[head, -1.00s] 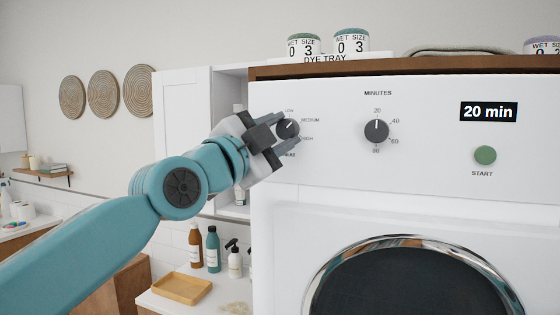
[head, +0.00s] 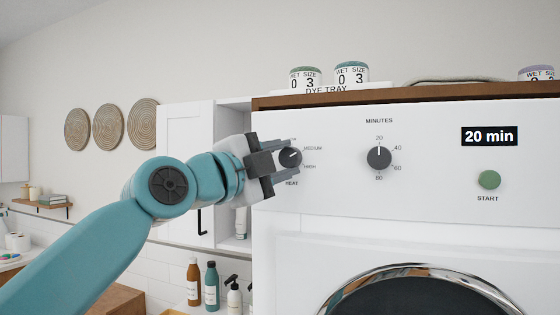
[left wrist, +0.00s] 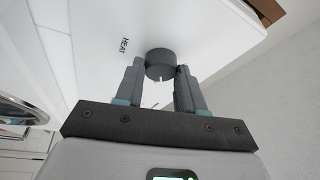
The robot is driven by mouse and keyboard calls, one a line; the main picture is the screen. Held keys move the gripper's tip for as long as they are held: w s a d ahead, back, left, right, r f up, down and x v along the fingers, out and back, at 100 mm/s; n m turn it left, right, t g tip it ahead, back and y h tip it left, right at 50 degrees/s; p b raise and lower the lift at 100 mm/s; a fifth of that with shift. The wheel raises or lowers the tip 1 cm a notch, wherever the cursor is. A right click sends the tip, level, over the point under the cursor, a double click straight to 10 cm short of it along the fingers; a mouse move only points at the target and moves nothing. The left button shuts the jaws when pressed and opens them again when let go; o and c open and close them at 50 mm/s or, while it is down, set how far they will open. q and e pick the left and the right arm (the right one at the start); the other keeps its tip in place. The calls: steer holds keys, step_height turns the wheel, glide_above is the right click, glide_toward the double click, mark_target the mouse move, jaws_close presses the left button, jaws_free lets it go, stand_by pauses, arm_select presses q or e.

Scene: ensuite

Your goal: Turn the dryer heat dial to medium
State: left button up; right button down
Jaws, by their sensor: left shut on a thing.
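The dark round heat dial (head: 290,158) is at the left of the white dryer's panel, with the HEAT label below it. Its white mark points right and slightly up, roughly toward the MEDIUM label (head: 313,148). My left gripper (head: 283,162) is shut on the dial, one finger above it and one below. In the left wrist view the dial (left wrist: 160,64) sits between the fingertips of the left gripper (left wrist: 160,77). My right gripper is not in view.
The minutes dial (head: 379,158) is to the right on the panel, and the green start button (head: 489,180) is farther right. A display (head: 489,136) reads 20 min. Bottles (head: 211,286) stand lower left. A dye tray (head: 335,91) with jars is on top of the dryer.

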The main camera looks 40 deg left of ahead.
arm_select(q)
steer(key=shift+r, duration=0.1)
steer(key=o, duration=1)
steer(key=shift+o, duration=0.2)
steer(key=s+a+f+b, duration=0.1)
steer(key=s+b, duration=0.1)
steer(key=s, duration=0.6)
steer(key=s+f+b, duration=0.2)
steer(key=s, duration=0.6)
steer(key=shift+a, duration=0.4)
steer(key=shift+w, duration=0.1)
steer(key=shift+r, duration=0.1)
